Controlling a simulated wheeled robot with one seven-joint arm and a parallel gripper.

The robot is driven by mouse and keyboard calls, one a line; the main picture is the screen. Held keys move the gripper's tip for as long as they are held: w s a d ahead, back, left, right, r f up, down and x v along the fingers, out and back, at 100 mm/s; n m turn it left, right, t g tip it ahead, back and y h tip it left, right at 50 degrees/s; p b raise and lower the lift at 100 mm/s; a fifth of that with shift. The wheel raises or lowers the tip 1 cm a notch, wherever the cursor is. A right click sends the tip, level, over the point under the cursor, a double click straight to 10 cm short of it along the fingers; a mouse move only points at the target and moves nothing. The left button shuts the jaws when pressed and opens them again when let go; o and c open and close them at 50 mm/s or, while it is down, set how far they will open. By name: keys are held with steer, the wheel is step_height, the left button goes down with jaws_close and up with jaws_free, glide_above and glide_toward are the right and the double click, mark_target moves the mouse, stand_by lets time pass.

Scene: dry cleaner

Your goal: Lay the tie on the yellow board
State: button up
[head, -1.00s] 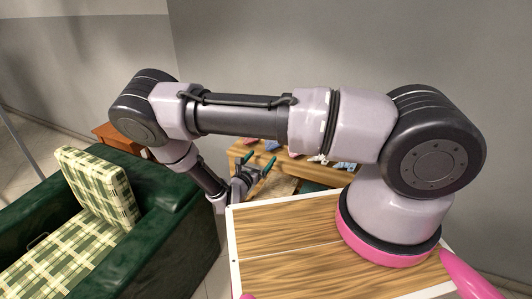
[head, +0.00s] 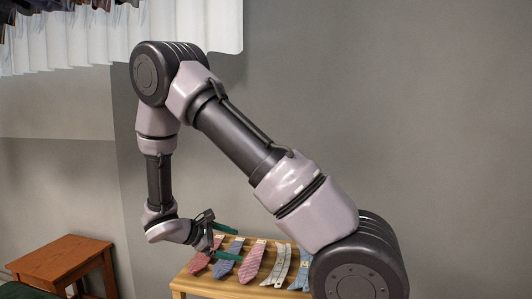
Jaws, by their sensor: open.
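Several ties lie side by side on a light wooden table (head: 200,286) in the lower middle of the head view. From left to right I see a red tie (head: 199,263), a blue-grey tie (head: 228,260), a pink patterned tie (head: 252,261), a pale grey tie (head: 277,266) and a blue tie (head: 300,272) partly behind my arm. I cannot tell which one is the task's tie. I cannot make out a yellow board in this view.
A reddish-brown wooden side table (head: 62,258) stands at the lower left, with a bit of green furniture (head: 22,291) in front of it. A grey wall rises behind the tie table. White curtain-like cloth (head: 190,28) hangs at the top left.

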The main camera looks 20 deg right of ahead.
steer(key=s+d+r+m+t+y, duration=0.1)
steer(key=s+r+m+y, duration=0.3)
steer(key=r, duration=0.6)
steer(key=s+d+r+m+t+y, duration=0.1)
steer(key=s+r+m+y, duration=0.4)
steer(key=r, duration=0.6)
steer(key=s+d+r+m+t+y, duration=0.1)
steer(key=s+r+m+t+y, duration=0.2)
steer(key=s+r+m, duration=0.5)
step_height(320, 180, up, 3)
steer(key=shift+s+d+f+y, duration=0.15)
steer(key=shift+s+d+y, duration=0.2)
steer(key=shift+y, duration=0.55)
